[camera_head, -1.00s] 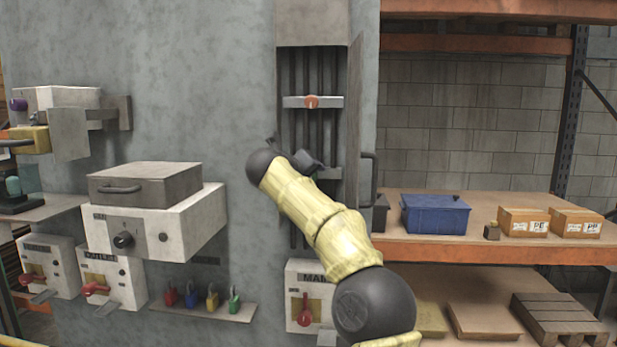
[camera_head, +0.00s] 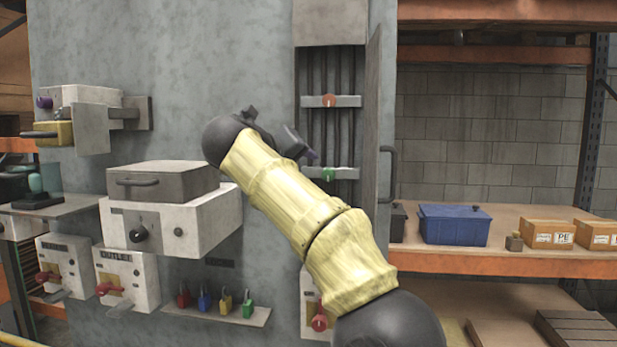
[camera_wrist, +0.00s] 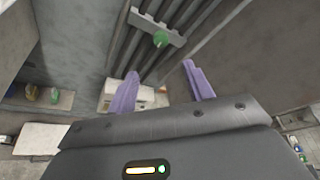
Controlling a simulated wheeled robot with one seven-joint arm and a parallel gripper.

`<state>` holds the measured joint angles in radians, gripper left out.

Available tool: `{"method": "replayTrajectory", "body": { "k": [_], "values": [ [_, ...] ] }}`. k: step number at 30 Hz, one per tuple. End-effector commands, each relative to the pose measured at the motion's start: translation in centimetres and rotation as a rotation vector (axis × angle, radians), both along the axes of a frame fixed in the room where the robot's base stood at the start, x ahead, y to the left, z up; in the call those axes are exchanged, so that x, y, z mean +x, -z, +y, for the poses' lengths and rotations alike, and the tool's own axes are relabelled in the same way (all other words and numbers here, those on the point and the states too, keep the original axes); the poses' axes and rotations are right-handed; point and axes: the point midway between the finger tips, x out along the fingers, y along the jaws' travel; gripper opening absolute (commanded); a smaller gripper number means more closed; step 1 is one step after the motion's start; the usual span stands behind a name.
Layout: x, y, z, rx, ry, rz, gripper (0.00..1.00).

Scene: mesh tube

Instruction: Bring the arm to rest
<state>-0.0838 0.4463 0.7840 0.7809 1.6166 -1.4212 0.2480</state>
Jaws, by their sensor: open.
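My gripper (camera_wrist: 163,85) shows in the wrist view with its two purple fingers apart and nothing between them. In the head view my yellow and black arm reaches up and left across the front of the grey cabinet, and the gripper (camera_head: 300,147) is partly hidden behind my wrist. It is in front of the open tall compartment with dark vertical bars. A green knob (camera_head: 328,174) on the lower crossbar is just right of the gripper; it also shows beyond the fingers in the wrist view (camera_wrist: 160,39). An orange-red knob (camera_head: 330,101) is on the upper crossbar.
The compartment's door (camera_head: 372,120) stands open on the right. A white box with a black dial (camera_head: 139,233) juts out at left. A small shelf (camera_head: 240,316) holds several coloured padlocks. A blue bin (camera_head: 453,225) and cartons stand on the rack at right.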

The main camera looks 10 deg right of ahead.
Motion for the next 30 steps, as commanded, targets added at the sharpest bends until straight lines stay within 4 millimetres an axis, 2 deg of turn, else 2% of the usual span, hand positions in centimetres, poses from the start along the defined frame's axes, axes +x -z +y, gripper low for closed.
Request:
{"method": "replayTrajectory", "body": {
  "k": [6,19,23,27,30],
  "values": [
    [-1.7,-0.6,1.2,-0.001,0.001,0.000,0.52],
    [-1.6,-0.9,1.3,-0.041,-0.006,-0.013,0.52],
    [-0.8,-1.6,1.8,-0.198,-0.040,-0.061,0.52],
    [0.5,-2.1,3.3,-0.489,-0.122,-0.113,0.52],
    [1.4,-1.4,4.8,-0.713,-0.205,-0.123,0.52]
  ]
}}
